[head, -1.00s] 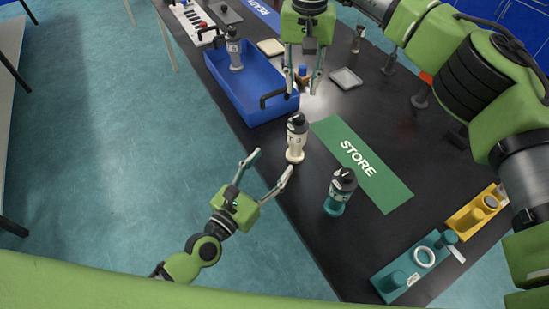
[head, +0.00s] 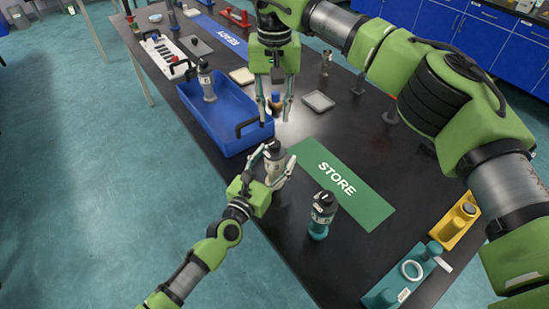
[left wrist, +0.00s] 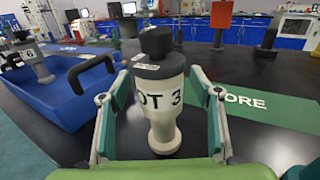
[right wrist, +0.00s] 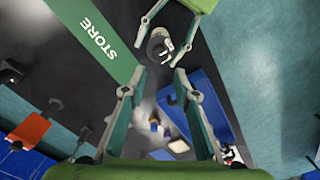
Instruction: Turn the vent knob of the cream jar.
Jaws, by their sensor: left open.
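The cream jar (head: 274,168), with a dark cap and a dark knob on top, stands upright on the black bench beside the green STORE mat (head: 380,212). In the left wrist view the jar (left wrist: 163,120) shows the letters "OT 3". My left gripper (head: 281,153) is open, with one finger on each side of the jar; whether they touch it I cannot tell. My right gripper (head: 274,112) is open and empty, pointing down above the bench beyond the jar. The right wrist view shows the jar's dark top (right wrist: 157,44) past its fingertips (right wrist: 160,72).
A teal jar (head: 320,217) stands near the bench's front edge. A blue tray (head: 235,120) holding another jar (head: 207,84) is at the left. Teal (head: 383,297) and yellow (head: 452,235) fixtures sit at the right.

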